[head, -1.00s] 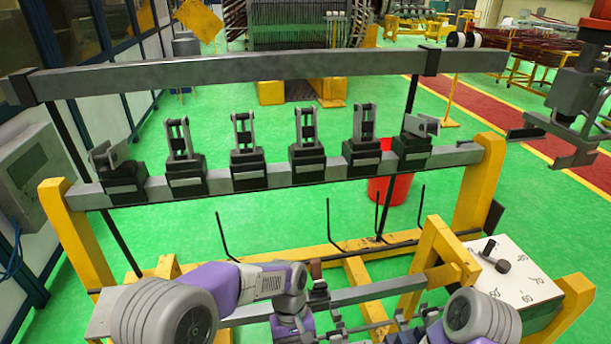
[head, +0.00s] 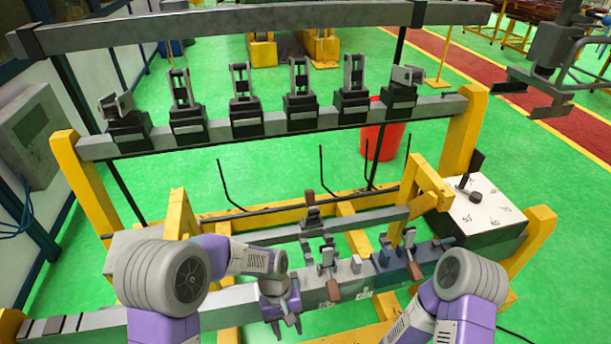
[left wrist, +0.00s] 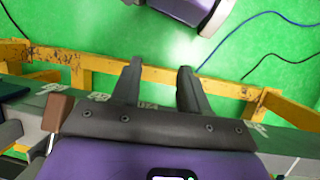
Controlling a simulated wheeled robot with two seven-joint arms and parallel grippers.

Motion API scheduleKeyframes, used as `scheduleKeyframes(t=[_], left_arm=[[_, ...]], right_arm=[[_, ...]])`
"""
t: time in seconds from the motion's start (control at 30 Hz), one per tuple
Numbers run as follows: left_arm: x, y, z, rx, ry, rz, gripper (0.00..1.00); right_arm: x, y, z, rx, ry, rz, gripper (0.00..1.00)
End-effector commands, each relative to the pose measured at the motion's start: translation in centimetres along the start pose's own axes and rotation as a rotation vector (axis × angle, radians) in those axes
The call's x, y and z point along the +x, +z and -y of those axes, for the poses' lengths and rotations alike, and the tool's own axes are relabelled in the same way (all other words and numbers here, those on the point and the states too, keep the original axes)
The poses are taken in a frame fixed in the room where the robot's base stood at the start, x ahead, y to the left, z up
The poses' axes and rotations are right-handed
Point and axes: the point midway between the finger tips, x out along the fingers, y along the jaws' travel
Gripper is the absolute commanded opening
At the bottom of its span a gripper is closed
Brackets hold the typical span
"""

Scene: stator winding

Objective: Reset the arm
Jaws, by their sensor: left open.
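My left arm comes in at the lower left of the head view. Its gripper (head: 287,327) points down, open and empty, in front of the grey lower beam (head: 220,298).
Clamps with brown handles (head: 334,290) sit on the lower beam close to my left gripper. A row of dark upright clamps (head: 245,120) stands on the upper bar. A white dial box (head: 485,212) is at the right. Green floor lies around the yellow frame.

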Motion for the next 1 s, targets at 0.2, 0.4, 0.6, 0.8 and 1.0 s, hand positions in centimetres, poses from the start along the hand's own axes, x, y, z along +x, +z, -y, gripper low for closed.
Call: scheduleKeyframes(t=[0.2,0.4,0.6,0.8,1.0], left_arm=[[6.4,-1.0,2.5,0.021,0.079,-0.038,0.45],[13.9,-0.7,5.9,0.042,0.178,-0.128,0.45],[18.4,0.8,8.2,0.055,0.240,-0.238,0.45],[19.6,1.6,9.1,0.060,0.257,-0.299,0.45],[19.6,1.6,9.2,0.060,0.258,-0.309,0.45]], right_arm=[[0.7,0.1,-0.3,0.000,0.000,0.003,0.43],[1.7,0.0,-0.6,0.000,0.000,0.002,0.43],[2.4,0.0,-0.9,0.000,0.000,0.002,0.43],[2.6,0.0,-1.0,0.000,0.000,0.003,0.43],[2.6,0.0,-1.0,0.000,0.000,0.003,0.43]])
